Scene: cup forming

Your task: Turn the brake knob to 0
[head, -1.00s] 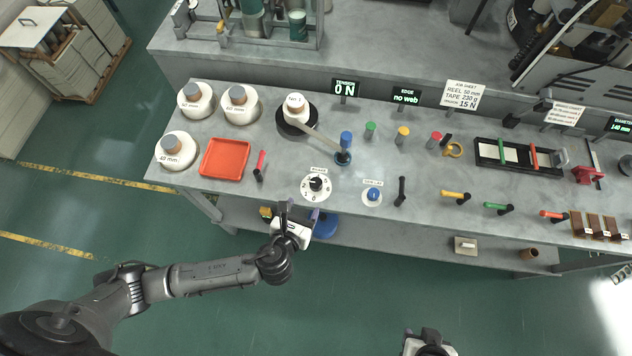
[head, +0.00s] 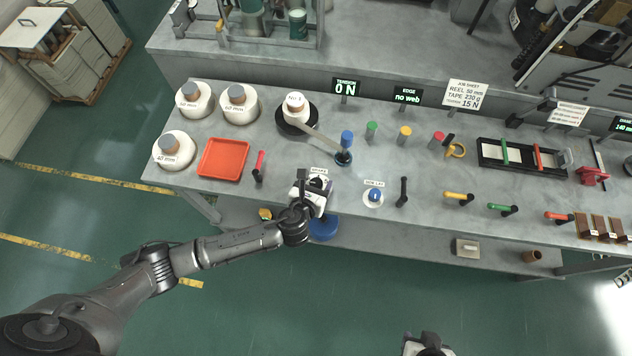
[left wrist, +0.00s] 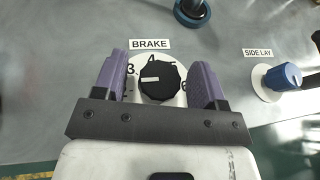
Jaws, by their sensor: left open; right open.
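The brake knob (left wrist: 160,80) is black, round and ridged, on a white dial under a BRAKE label in the left wrist view. Its white mark points left, toward the side with the figure 3. In the head view the knob (head: 319,184) is partly covered by my left gripper (head: 312,186). In the left wrist view my left gripper (left wrist: 160,74) is open, with one purple finger on each side of the knob. Gaps show between the fingers and the knob. My right gripper (head: 428,344) is open at the bottom edge of the head view, away from the bench and partly cut off.
The blue side lay knob (head: 375,195) is right of the dial, with a black lever (head: 403,191) beyond it. A red-handled tool (head: 259,166) and a red tray (head: 223,159) lie to the left. A blue-topped post (head: 346,140) stands behind.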

